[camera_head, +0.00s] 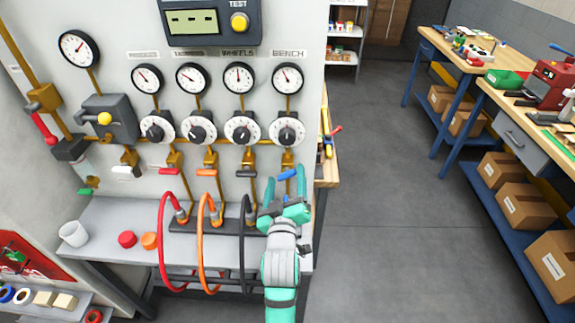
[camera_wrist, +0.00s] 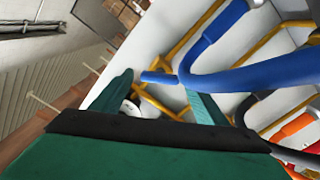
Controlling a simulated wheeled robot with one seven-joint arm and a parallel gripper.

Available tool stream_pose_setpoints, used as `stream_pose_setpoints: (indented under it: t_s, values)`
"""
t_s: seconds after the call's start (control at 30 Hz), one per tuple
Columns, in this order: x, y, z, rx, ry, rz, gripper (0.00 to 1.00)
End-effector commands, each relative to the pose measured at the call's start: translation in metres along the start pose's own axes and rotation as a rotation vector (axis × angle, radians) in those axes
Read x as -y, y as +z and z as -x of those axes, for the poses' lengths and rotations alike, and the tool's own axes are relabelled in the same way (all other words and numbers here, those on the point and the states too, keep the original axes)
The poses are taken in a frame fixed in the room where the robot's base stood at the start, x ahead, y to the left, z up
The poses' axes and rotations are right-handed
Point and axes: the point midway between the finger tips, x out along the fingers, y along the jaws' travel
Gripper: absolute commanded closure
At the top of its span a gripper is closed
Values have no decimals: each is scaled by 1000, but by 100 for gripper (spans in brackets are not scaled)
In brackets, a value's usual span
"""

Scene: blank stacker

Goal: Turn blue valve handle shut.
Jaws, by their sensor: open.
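The blue valve handle (camera_head: 288,174) is a short bar on the rightmost brass pipe, under the BENCH gauge. It lies nearly level in the picture, tilted a little, across the upright pipe. My teal gripper (camera_head: 286,192) is right at it from the front, with its jaws open. In the wrist view the blue handle (camera_wrist: 158,77) shows between the tips of my two spread fingers (camera_wrist: 158,84). Whether a finger touches it I cannot tell. My gripper hides the pipe's lower end in the head view.
Red (camera_head: 169,171), orange (camera_head: 207,172) and black (camera_head: 246,174) handles sit in a row to the left, with hoses below. A blue hose (camera_wrist: 240,78) loops close by my right finger in the wrist view. Open floor (camera_head: 375,190) lies right of the panel.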

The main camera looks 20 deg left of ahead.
Motion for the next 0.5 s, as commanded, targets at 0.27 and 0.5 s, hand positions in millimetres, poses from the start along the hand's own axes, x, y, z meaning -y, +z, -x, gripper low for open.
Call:
stream_pose_setpoints:
  t_s: [0.27, 0.5]
  values:
    - [-1, -1, -45, -1, 2, -1, 33]
    - [-2, 1, -61, 2, 3, -2, 33]
